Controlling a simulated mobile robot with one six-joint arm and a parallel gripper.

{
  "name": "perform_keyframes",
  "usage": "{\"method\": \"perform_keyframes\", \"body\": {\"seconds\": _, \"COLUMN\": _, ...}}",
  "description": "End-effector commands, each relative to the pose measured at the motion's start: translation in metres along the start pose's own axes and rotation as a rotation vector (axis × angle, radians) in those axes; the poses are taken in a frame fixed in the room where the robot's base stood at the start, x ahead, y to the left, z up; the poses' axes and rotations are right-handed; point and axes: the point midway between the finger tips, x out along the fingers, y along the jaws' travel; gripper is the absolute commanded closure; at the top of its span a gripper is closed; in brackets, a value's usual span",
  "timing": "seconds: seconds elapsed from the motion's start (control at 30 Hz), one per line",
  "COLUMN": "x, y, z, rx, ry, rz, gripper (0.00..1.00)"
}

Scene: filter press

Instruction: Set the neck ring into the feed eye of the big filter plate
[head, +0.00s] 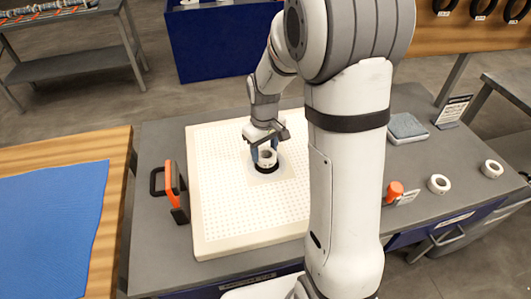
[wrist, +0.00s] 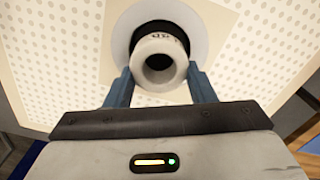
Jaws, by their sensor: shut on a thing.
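The big filter plate (head: 225,215) is a cream dotted slab lying flat on the grey bench; it also fills much of the wrist view (wrist: 55,50). Its feed eye (head: 257,169) is a dark round area within a smooth pale patch. In the wrist view the dark eye (wrist: 150,29) shows behind the ring, inside a light grey collar. The neck ring (head: 267,157) is a short white cylinder with dark lettering, also in the wrist view (wrist: 160,64). My gripper (wrist: 160,82) is shut on it with blue fingers on both sides. The ring overlaps the eye; any remaining gap is unclear.
An orange and black handled tool (head: 174,190) stands left of the plate. Two white rings (head: 439,184) (head: 492,169), an orange-topped item (head: 394,190) and a grey-blue pad (head: 407,128) are at the right. A blue mat (head: 50,230) lies on the wooden table at left.

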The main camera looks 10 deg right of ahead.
Motion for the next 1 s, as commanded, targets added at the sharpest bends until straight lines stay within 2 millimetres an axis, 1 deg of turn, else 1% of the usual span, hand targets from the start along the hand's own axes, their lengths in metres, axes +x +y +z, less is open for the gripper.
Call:
{"method": "perform_keyframes", "body": {"seconds": 0.03, "x": 0.009, "y": -0.001, "z": 0.001, "rx": -0.001, "ry": -0.004, "rz": -0.002, "gripper": 0.73}}
{"method": "perform_keyframes", "body": {"seconds": 0.1, "x": 0.016, "y": -0.001, "z": 0.001, "rx": -0.001, "ry": -0.003, "rz": -0.001, "gripper": 0.73}}
{"method": "perform_keyframes", "body": {"seconds": 0.33, "x": 0.017, "y": -0.001, "z": 0.000, "rx": -0.002, "ry": 0.000, "rz": 0.000, "gripper": 0.73}}
{"method": "perform_keyframes", "body": {"seconds": 0.47, "x": 0.021, "y": -0.001, "z": 0.000, "rx": -0.003, "ry": 0.000, "rz": 0.000, "gripper": 0.73}}
{"method": "perform_keyframes", "body": {"seconds": 0.5, "x": 0.020, "y": -0.001, "z": 0.000, "rx": -0.003, "ry": 0.000, "rz": 0.000, "gripper": 0.48}}
{"method": "perform_keyframes", "body": {"seconds": 0.73, "x": 0.020, "y": -0.002, "z": 0.000, "rx": -0.004, "ry": 0.000, "rz": 0.000, "gripper": 0.29}}
{"method": "perform_keyframes", "body": {"seconds": 1.0, "x": 0.018, "y": -0.002, "z": -0.001, "rx": -0.004, "ry": 0.000, "rz": 0.000, "gripper": 0.29}}
